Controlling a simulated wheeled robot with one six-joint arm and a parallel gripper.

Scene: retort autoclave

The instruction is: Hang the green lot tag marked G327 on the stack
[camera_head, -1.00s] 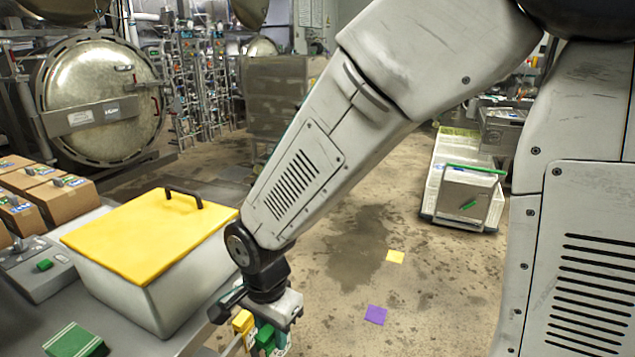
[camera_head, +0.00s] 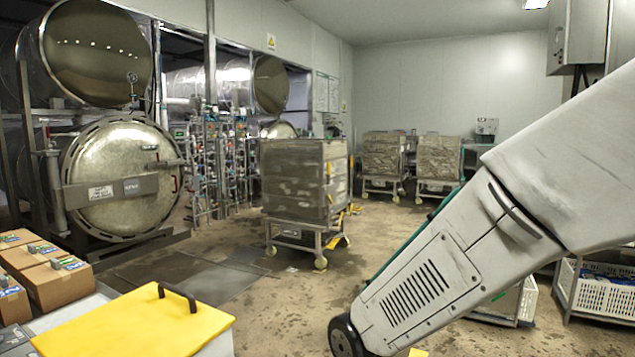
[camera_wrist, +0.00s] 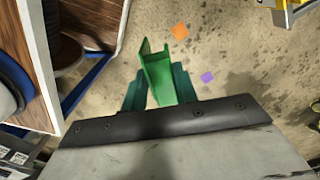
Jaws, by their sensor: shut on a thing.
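My gripper (camera_wrist: 158,88) shows in the wrist view, its dark green fingers on both sides of a bright green folded piece, which I take to be the green lot tag (camera_wrist: 158,68). It is shut on this piece and holds it above the floor. No marking can be read on it. In the head view my gripper and the tag are out of frame. A grey block-like stack (camera_head: 300,182) stands on a wheeled cart in the middle, well away from my arm; whether it is the task's stack I cannot tell.
Two more loaded carts (camera_head: 383,155) stand at the back wall. A round-doored vessel (camera_head: 122,180) is at left. A yellow-lidded box (camera_head: 135,325) and cartons (camera_head: 55,284) are at front left. A white crate (camera_head: 605,295) is at right. Floor before the middle cart is open.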

